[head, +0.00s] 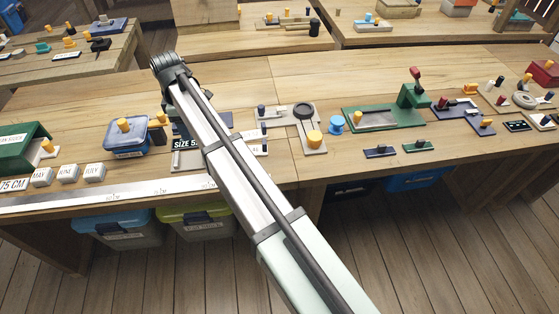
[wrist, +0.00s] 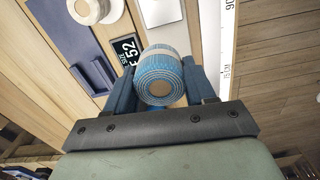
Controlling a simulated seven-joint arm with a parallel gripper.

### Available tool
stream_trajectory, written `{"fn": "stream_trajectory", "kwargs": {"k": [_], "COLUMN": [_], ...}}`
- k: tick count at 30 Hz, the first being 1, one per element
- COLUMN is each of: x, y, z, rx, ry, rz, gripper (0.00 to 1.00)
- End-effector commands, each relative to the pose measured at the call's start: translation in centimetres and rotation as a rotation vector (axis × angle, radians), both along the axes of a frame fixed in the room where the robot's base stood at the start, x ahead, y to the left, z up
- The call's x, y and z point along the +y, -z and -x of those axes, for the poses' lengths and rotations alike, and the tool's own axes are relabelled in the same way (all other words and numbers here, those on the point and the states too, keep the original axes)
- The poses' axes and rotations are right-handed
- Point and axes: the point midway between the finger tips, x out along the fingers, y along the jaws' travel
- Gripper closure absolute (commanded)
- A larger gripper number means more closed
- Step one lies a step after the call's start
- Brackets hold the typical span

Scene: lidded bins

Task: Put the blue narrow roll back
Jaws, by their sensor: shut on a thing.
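A blue ribbed roll with a pale band and a tan core (wrist: 160,78) is between the two blue fingers of my gripper (wrist: 163,82) in the wrist view. My gripper is shut on it, with the roll's round end facing the camera. The roll is over or close to the bench; the exact height is unclear. A slate-blue plate with a raised post (wrist: 70,40) lies to the left of the roll. A black "SIZE 52" sign (wrist: 127,48) is just behind it, partly covered. In the head view my arm hides the gripper and the held roll.
A steel ruler (head: 120,192) runs along the bench's front edge. A blue lidded box (head: 125,138) stands left of my arm. A pale board with a black ring (head: 304,110), a blue spool (head: 336,123) and a green press (head: 410,98) stand to the right.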

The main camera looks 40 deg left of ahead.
Motion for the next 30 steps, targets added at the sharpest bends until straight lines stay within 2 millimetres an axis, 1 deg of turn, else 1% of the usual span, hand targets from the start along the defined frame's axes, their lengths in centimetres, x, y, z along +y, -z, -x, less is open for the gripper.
{"fn": "stream_trajectory", "kwargs": {"k": [1, 5, 6, 8, 9, 11, 14, 15, 17, 18, 20, 21, 23, 24, 26, 27, 30], "x": [-0.6, -2.9, -3.8, -5.3, -6.4, -8.1, -11.3, -12.6, -14.6, -15.9, -17.9, -19.3, -21.3, -22.6, -24.3, -25.1, -26.5], "y": [-0.1, -0.2, -0.2, -0.2, -0.2, -0.3, -0.2, -0.2, -0.2, -0.2, -0.1, 0.0, 0.1, 0.2, 0.3, 0.4, 0.7], "z": [-1.7, -6.1, -7.4, -9.2, -10.4, -12.0, -14.4, -15.2, -16.3, -16.9, -17.6, -17.9, -18.2, -18.1, -17.5, -16.8, -15.5], "rx": [-0.001, -0.002, -0.002, -0.003, -0.003, -0.003, -0.004, -0.005, -0.005, -0.006, -0.007, -0.007, -0.007, -0.007, -0.006, -0.006, -0.004], "ry": [0.022, 0.081, 0.1, 0.127, 0.146, 0.174, 0.22, 0.238, 0.264, 0.28, 0.307, 0.328, 0.364, 0.391, 0.436, 0.464, 0.553], "rz": [-0.001, -0.003, -0.004, -0.005, -0.005, -0.007, -0.009, -0.01, -0.011, -0.012, -0.012, -0.012, -0.012, -0.012, -0.012, -0.012, -0.008], "gripper": [0.81, 0.81, 0.81, 0.81, 0.81, 0.81, 0.81, 0.81, 0.81, 0.81, 0.81, 0.81, 0.81, 0.81, 0.81, 0.81, 0.81]}}
